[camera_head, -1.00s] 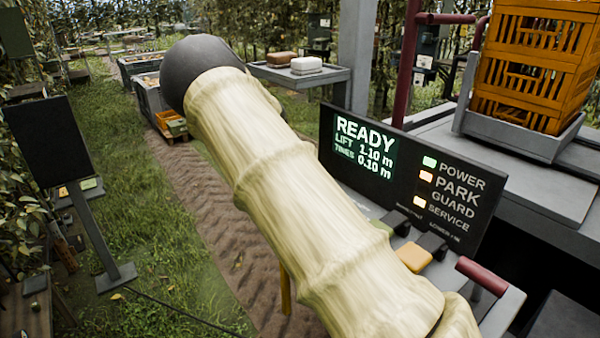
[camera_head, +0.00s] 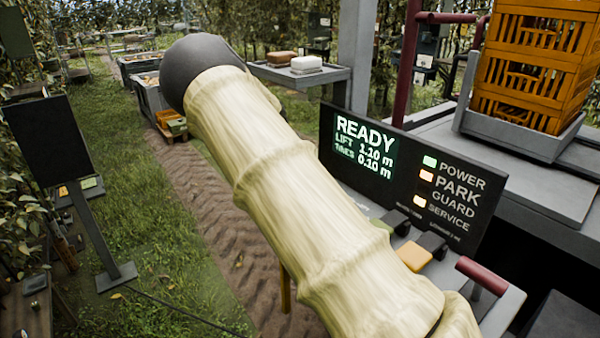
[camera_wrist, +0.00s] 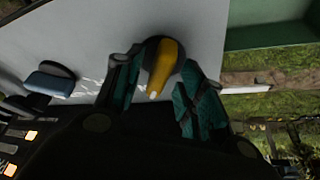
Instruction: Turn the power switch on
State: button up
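In the head view my arm hides the switch and the gripper. The dark display panel (camera_head: 407,215) reads READY, with lift 1.10 m and tines 0.10 m.
A yellow-orange control (camera_head: 413,257) and dark levers sit below the panel. A blue control (camera_wrist: 51,80) shows left of the gripper. A red-gripped handle (camera_head: 482,275) stands at the console's right. Orange crates (camera_head: 535,65) are stacked behind. A dark sign (camera_head: 47,138) stands at left.

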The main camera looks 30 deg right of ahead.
jog(key=v, duration=1.1)
jog(key=shift+r, duration=0.3)
jog(key=shift+a, duration=0.15)
